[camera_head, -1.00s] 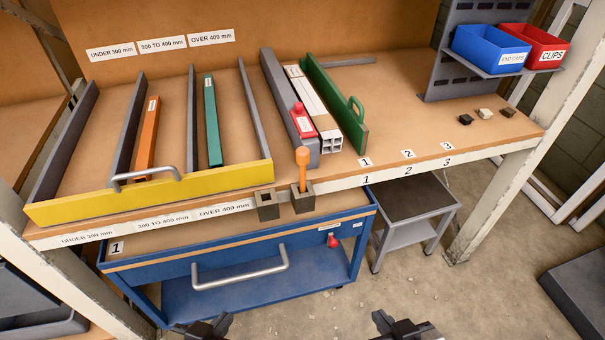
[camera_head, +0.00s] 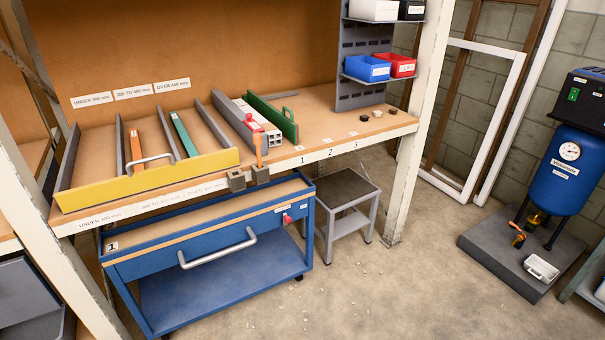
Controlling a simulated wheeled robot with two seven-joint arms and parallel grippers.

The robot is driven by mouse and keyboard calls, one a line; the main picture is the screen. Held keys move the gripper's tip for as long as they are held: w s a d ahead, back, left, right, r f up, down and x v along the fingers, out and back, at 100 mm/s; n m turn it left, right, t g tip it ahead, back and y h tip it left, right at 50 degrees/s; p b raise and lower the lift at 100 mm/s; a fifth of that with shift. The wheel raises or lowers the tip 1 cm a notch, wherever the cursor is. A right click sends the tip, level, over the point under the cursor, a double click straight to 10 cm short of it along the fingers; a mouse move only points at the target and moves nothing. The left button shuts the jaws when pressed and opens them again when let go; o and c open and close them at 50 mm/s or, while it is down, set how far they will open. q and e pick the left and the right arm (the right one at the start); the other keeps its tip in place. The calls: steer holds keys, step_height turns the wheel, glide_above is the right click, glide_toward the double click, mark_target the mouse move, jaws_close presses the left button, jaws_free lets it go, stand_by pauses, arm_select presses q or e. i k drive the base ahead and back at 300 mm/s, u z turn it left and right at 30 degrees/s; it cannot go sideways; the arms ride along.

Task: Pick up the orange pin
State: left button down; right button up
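The orange pin (camera_head: 258,148) stands upright in a dark square socket (camera_head: 260,174) at the front edge of the workbench. A second dark socket (camera_head: 236,180) sits just left of it, with no pin showing in it. Both sockets hang at the bench front, above the blue cart. Neither of my grippers is in the picture now, and nothing touches the pin.
The workbench (camera_head: 345,124) holds a yellow-fronted rack (camera_head: 150,180) with orange and teal bars, and a green fence (camera_head: 272,117). A blue cart (camera_head: 215,245) and a grey stool (camera_head: 346,188) stand below. A blue tank (camera_head: 560,165) stands at right.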

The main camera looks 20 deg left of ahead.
mark_target(257, 137)
steer(key=u, duration=0.75)
steer(key=i, duration=0.55)
steer(key=u, duration=0.6)
